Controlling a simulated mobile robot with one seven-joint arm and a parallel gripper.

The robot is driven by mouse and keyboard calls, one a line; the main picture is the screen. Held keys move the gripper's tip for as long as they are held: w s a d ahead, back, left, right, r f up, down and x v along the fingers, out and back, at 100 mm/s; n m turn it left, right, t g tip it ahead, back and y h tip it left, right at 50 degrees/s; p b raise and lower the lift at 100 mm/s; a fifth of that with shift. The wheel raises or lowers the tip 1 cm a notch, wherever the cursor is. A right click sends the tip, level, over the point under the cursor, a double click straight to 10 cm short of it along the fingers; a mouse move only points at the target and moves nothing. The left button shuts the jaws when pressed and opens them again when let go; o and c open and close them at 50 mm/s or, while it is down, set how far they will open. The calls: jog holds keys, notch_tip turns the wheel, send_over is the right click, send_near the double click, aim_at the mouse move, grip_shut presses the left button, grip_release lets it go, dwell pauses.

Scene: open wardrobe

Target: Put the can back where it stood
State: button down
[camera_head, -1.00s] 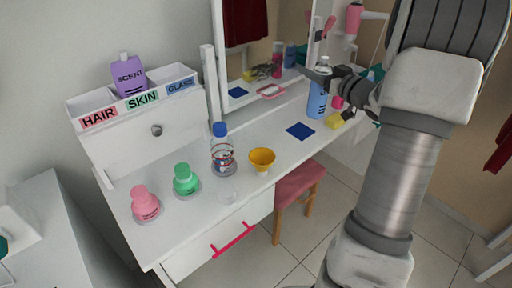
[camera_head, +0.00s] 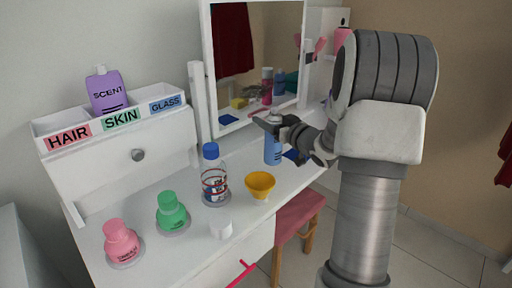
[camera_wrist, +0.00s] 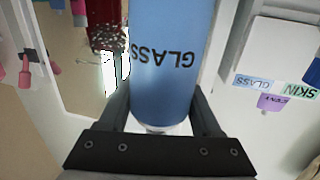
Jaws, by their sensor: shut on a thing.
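The can is a blue cylinder (camera_head: 273,150) lettered GLASS. It hangs upright at the right part of the white dressing table in the head view, and its blue body (camera_wrist: 168,75) fills the middle of the wrist view, lettering upside down. My gripper (camera_head: 274,123) is shut around its upper end, one finger on each side in the wrist view. A flat dark blue square (camera_head: 293,154) lies on the table, just right of the can's lower end and partly covered by it. I cannot tell whether the can's base touches the table.
A labelled bin (camera_head: 80,153) holds purple SCENT. The mirror (camera_head: 258,60) stands behind.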

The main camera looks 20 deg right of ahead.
aim_at(273, 154)
jog(key=w+a+f+b, duration=0.2)
jog(key=a+f, duration=0.1)
jog(key=f, duration=0.3)
jog(key=shift+a, duration=0.15)
jog(key=shift+f+b, duration=0.15)
jog(key=shift+b, duration=0.15)
jog(key=shift+f, duration=0.15)
jog(key=shift+c, duration=0.4)
grip_release()
jog(key=shift+s, duration=0.1)
jog(key=s+d+r+p, duration=0.1)
jog(key=s+p, duration=0.1)
jog(key=s, duration=0.9)
jog(key=shift+s+d, duration=0.4)
